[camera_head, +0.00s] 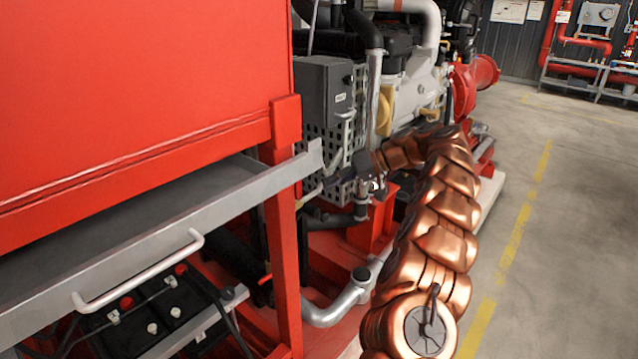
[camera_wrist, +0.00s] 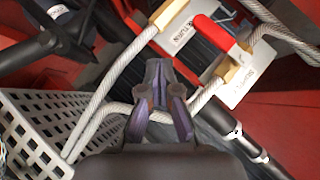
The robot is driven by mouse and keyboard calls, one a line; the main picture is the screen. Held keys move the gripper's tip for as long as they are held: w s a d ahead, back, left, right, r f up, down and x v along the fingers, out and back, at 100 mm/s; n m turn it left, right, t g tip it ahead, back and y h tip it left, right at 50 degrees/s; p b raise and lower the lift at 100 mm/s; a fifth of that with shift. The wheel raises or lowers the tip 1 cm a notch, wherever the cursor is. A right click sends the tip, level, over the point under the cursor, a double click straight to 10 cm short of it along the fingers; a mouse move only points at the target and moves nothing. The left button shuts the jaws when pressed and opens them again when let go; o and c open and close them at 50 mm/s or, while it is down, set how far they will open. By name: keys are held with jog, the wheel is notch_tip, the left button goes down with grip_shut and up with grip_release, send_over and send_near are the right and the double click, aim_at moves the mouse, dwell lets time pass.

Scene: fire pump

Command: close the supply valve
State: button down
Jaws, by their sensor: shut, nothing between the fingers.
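A red lever handle (camera_wrist: 216,35) shows in the wrist view, above and right of my gripper (camera_wrist: 158,72). A pale tag plate (camera_wrist: 246,88) with small tilted lettering is beside the lever; I cannot read it surely. A second lettered tag (camera_wrist: 179,36) is to the left of the lever. Braided hoses with brass-coloured ends run beside both tags. My gripper is shut and empty, its fingertips apart from the lever in the picture. In the head view my gripper (camera_head: 333,183) is small beside the engine's perforated guard, and the lever cannot be made out there.
A perforated grey guard (camera_wrist: 40,130) is close to my gripper's left. A large red tank (camera_head: 140,80) and a grey tray with a handle (camera_head: 140,275) fill the left of the head view. Open concrete floor (camera_head: 570,220) is on the right.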

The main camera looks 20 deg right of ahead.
jog(key=s+d, duration=0.1)
jog(key=d, duration=0.6)
